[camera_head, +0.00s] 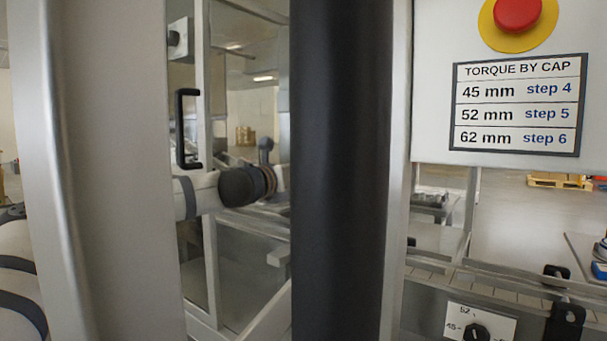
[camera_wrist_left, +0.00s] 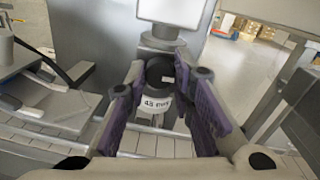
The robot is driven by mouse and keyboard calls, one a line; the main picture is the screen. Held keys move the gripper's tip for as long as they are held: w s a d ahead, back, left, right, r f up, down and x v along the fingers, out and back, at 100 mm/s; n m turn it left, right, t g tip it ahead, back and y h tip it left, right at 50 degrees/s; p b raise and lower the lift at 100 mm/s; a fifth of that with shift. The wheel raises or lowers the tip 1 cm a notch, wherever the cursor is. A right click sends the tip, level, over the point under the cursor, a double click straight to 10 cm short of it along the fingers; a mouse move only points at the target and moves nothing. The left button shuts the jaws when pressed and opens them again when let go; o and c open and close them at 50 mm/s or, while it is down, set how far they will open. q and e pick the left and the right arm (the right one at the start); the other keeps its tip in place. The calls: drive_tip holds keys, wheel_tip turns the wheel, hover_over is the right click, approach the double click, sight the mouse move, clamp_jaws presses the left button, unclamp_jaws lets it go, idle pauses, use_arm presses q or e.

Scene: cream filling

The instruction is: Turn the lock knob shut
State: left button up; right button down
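In the left wrist view my left gripper (camera_wrist_left: 162,84) is open, with purple pads on its two fingers. A black round chuck (camera_wrist_left: 160,70) with a white size label (camera_wrist_left: 157,102) shows in the gap between the fingers; clear space shows on both sides of it. In the head view a white plate with size marks carries a small black dial knob (camera_head: 477,332) at the bottom edge. I cannot tell whether this is the lock knob; no other part is clearly one. My left gripper is hidden in the head view, and my right gripper is in neither view.
A dark vertical post (camera_head: 340,170) blocks the middle of the head view. A framed door with a black handle (camera_head: 186,128) stands left of it. A torque chart (camera_head: 518,105) and a red stop button (camera_head: 517,12) are at upper right. A pallet (camera_head: 560,181) lies behind.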

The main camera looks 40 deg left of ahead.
use_arm(q)
clamp_jaws()
drive_tip(key=shift+m, duration=0.3)
drive_tip(key=shift+d+f+m+p, duration=0.1)
drive_tip(key=shift+m+p, duration=1.6)
drive_tip(key=shift+m, duration=6.9)
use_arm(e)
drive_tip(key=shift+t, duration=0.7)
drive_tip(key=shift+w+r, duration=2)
